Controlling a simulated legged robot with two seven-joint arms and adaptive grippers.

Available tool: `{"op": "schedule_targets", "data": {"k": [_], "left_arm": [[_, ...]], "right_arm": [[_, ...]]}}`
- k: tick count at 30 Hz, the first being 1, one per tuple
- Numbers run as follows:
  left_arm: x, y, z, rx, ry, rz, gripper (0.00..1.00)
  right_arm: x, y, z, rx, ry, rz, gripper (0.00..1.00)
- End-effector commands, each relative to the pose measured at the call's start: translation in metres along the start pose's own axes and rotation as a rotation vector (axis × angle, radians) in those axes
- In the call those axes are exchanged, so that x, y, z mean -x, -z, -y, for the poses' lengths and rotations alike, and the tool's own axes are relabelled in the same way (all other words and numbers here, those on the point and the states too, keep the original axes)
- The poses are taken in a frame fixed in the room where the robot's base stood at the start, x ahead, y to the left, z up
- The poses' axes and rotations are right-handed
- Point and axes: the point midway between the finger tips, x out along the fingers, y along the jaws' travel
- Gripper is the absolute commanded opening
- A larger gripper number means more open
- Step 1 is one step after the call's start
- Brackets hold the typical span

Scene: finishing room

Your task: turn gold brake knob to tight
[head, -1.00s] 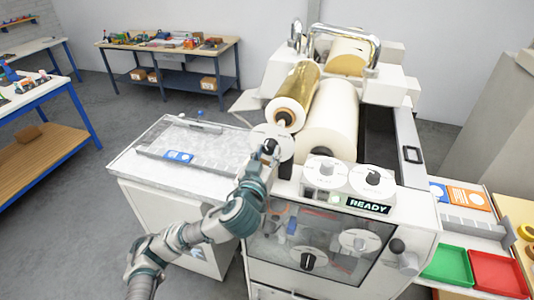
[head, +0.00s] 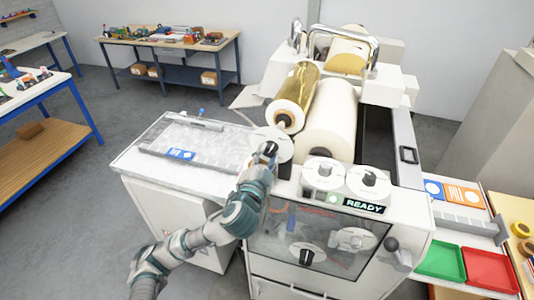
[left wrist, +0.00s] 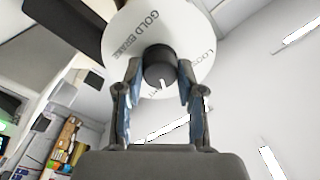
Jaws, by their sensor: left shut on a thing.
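The gold brake knob is a dark round knob (left wrist: 158,58) on a white dial disc (left wrist: 118,42) lettered "GOLD BRAKE", with a partly readable "LOOSE" to the right in the left wrist view. A small white mark shows on the knob's lower side. In the head view the disc (head: 284,139) sits below the end of the gold roll (head: 297,90). My left gripper (left wrist: 159,74) is shut on the knob, one finger on each side. In the head view the left gripper (head: 267,151) covers much of the knob. My right gripper is not in view.
Two more white dials (head: 324,171) stand right of my gripper, above a lit "READY" display (head: 363,206). A white roll (head: 328,120) lies beside the gold one. A flat feed table (head: 205,140) is at left; green (head: 441,262) and red trays (head: 490,271) are at right.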

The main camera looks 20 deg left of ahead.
Motion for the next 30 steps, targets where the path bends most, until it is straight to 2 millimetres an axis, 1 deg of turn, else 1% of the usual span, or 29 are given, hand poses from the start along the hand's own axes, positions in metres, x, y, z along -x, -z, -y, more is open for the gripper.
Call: {"op": "schedule_targets", "data": {"k": [1,6,15,21,30], "left_arm": [[-0.0008,-0.0034,-0.003,-0.047,-0.008,0.008,0.03],[-0.0009,-0.004,-0.0031,-0.203,-0.01,0.002,0.03],[-0.0009,-0.0042,-0.0031,-0.433,-0.014,-0.007,0.03],[-0.0007,-0.0034,-0.0031,-0.529,-0.015,-0.014,0.03],[-0.0007,-0.0026,-0.0032,-0.59,-0.016,-0.017,0.03]], "right_arm": [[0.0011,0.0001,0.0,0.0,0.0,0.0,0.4],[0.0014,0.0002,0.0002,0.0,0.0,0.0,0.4],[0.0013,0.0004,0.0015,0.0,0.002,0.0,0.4],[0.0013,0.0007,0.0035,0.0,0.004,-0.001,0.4],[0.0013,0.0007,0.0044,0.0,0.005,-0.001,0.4]]}}
